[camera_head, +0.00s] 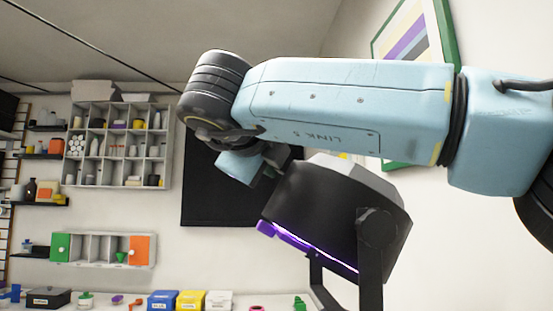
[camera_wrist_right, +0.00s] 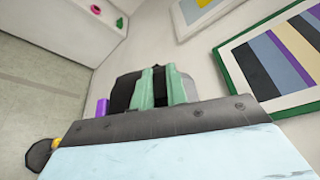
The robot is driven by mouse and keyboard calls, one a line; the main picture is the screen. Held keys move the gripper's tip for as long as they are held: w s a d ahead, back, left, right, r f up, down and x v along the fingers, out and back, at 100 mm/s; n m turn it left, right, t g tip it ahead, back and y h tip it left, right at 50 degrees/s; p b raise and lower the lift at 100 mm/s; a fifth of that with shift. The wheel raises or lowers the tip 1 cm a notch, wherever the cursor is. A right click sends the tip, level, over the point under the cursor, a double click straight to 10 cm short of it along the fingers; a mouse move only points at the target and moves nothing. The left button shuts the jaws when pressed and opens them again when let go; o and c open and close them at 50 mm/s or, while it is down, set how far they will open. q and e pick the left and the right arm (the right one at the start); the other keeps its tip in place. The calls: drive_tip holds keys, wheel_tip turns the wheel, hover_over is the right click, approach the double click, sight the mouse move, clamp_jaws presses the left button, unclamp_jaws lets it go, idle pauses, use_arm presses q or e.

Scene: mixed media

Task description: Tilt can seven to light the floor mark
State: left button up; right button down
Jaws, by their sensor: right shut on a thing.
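A black stage-light can (camera_head: 325,205) hangs in a dark yoke (camera_head: 372,250) at the right of the head view. Its open end, rimmed with violet light, faces down and left, so the can is tilted. No number is readable on it. My right gripper (camera_head: 280,165) is at the can's upper left side, partly hidden behind my arm. In the right wrist view its two green fingers (camera_wrist_right: 161,84) are shut on a black part of the can (camera_wrist_right: 124,92), with a purple piece (camera_wrist_right: 102,108) at the left. My left gripper and the floor mark are not in view.
A black panel (camera_head: 208,195) hangs on the wall behind the can. A green-framed striped picture (camera_head: 408,38) is at upper right. White shelves (camera_head: 118,145) stand at left. Blue, yellow and white boxes (camera_head: 190,300) line the counter below. Pale floor (camera_wrist_right: 35,100) shows at left in the wrist view.

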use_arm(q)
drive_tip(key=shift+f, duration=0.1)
use_arm(e)
drive_tip(key=shift+a+f, duration=0.25)
idle(0.3)
drive_tip(key=c, duration=1.4)
unclamp_jaws()
drive_tip(key=shift+s, duration=0.1)
